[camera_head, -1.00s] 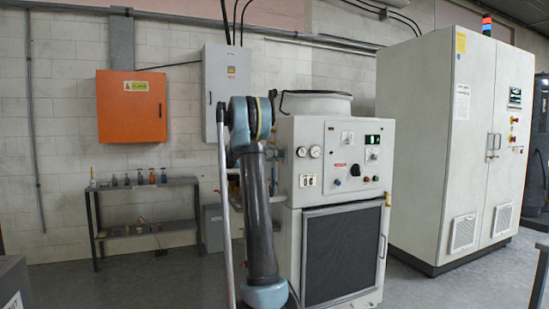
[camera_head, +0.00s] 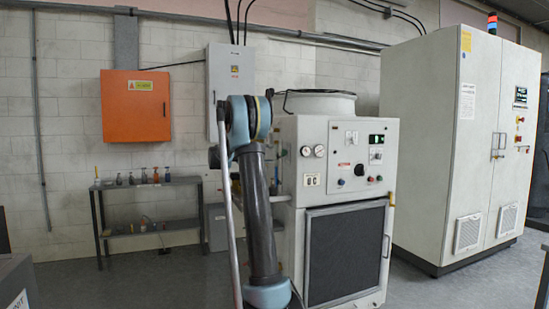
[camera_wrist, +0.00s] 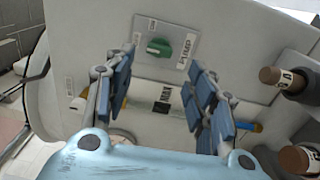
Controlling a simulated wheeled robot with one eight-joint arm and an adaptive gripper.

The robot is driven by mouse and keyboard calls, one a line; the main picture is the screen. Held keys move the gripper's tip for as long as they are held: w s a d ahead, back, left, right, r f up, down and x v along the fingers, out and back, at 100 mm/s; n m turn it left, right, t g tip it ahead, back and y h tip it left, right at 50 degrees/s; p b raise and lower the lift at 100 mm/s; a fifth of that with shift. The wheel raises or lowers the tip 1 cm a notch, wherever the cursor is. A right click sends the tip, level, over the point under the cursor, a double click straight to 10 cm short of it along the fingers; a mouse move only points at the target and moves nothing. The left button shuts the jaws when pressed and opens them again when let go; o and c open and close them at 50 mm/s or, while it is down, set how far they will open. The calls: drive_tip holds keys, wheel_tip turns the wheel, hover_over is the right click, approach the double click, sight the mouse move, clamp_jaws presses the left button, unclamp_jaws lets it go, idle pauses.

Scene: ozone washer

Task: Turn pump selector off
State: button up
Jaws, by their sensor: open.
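The pump selector (camera_wrist: 158,47) is a green knob on a light grey plate (camera_wrist: 181,30) lettered PUMP, in the upper middle of the wrist view. My gripper (camera_wrist: 162,68) is open and empty, with its blue-padded fingers on either side below the knob in the picture. The knob lies in line with the gap between the fingers; they do not appear to touch it. The knob's exact pointing direction is hard to read. In the head view my arm hides my gripper, and I cannot make out the green knob there.
The grey washer cabinet (camera_head: 345,210) stands behind my arm, with gauges and buttons on its front panel. Brown-tipped cylinders (camera_wrist: 270,75) jut in at the right of the wrist view. A shelf (camera_head: 150,230) stands left and a tall cabinet (camera_head: 430,150) right.

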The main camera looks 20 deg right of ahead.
drive_tip(key=shift+a, duration=2.75)
drive_tip(key=shift+s+f, duration=0.1)
drive_tip(key=shift+s, duration=0.05)
